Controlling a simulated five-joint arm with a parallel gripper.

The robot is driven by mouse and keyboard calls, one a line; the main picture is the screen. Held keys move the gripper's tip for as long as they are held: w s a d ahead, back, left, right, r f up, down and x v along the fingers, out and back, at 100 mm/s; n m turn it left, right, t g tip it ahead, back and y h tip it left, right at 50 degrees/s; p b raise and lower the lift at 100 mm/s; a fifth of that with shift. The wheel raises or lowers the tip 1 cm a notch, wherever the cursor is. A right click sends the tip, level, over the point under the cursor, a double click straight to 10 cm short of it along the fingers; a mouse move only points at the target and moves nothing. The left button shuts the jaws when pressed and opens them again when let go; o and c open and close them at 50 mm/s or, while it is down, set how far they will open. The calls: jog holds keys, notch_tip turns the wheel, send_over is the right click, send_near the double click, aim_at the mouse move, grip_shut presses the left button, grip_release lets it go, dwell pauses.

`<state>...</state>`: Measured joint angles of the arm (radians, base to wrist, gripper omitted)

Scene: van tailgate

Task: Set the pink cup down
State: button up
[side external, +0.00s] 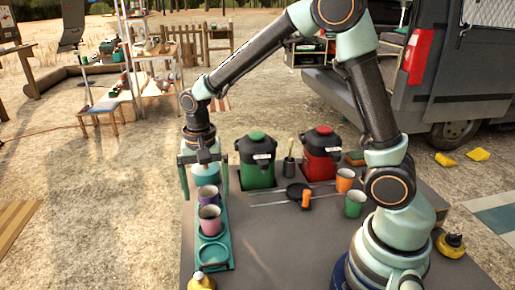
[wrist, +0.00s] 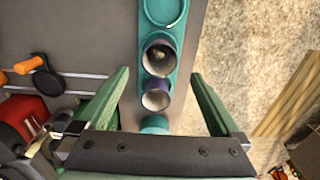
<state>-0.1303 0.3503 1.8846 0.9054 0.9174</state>
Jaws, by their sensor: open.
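A pinkish-mauve cup (side external: 210,222), the only pink-looking one, stands upright on a long teal tray (side external: 222,263) with ring-shaped places. In the wrist view the same cup (wrist: 158,66) stands beside an empty ring. The gripper in the wrist view (wrist: 161,75) is open and holds nothing. Whether the fingers touch anything cannot be told.
Green (side external: 257,165) and red (side external: 320,155) jugs stand at the table's back. Orange (side external: 345,180) and green (side external: 355,204) cups stand to the right, near a black round pan (side external: 296,191) and thin rods. A yellow item (side external: 201,282) lies at the tray's near end. The grey tabletop's middle is bare.

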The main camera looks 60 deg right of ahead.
jog(key=s+d+r+n+t, duration=0.2)
jog(key=s+r+n, duration=0.2)
jog(key=s+r, duration=0.1)
jog(key=s+d+r+n+t, duration=0.3)
jog(key=s+r+n, duration=0.2)
jog(key=r, duration=0.3)
jog(key=shift+s+r+t, duration=0.15)
jog(key=shift+s+t, duration=0.15)
jog(key=shift+s, duration=0.45)
jog(key=shift+d, duration=0.1)
dwell(0.6)
